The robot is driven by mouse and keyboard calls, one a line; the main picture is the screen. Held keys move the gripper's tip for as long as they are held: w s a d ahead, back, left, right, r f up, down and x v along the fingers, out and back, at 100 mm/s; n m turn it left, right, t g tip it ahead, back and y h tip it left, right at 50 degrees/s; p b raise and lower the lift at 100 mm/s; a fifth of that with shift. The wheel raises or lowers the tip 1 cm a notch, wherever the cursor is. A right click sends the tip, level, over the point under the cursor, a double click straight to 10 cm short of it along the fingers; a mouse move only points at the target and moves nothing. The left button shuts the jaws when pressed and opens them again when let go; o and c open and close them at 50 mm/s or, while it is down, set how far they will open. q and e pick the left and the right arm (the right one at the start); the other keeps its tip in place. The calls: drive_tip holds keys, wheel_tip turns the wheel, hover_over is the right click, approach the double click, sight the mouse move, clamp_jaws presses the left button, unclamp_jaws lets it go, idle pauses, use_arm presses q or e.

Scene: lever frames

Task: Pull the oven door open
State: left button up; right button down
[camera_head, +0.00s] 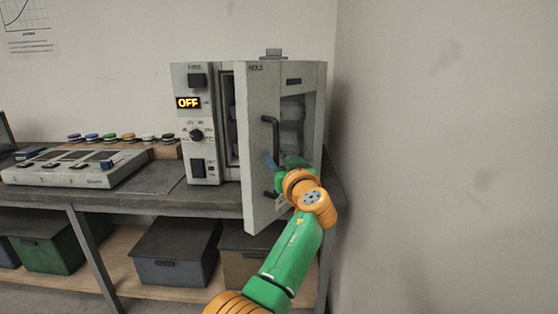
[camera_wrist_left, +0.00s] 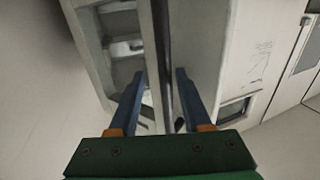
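The grey oven (camera_head: 205,120) stands on the bench with its display reading OFF. Its door (camera_head: 256,95) is ajar, its left edge swung out from the body, with a dark gap behind it. A dark upright bar handle (camera_head: 276,135) is on the door front. My left gripper (camera_head: 270,161) is at the handle's middle, partly hidden by my wrist. In the left wrist view, its two blue fingers (camera_wrist_left: 160,88) stand apart on either side of the dark handle bar (camera_wrist_left: 158,45). Space shows beside the bar, so the fingers do not look closed on it. My right gripper is not in view.
A control panel (camera_head: 75,169) and a row of coloured knobs are left of the oven on the bench (camera_head: 165,194). Lidded bins (camera_head: 174,252) sit on the shelf below. A bare wall (camera_head: 440,150) rises close to the oven's right.

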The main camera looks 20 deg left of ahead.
use_arm(q)
drive_tip(key=b+v, duration=0.3)
drive_tip(key=v, duration=0.4)
drive_tip(key=shift+f, duration=0.1)
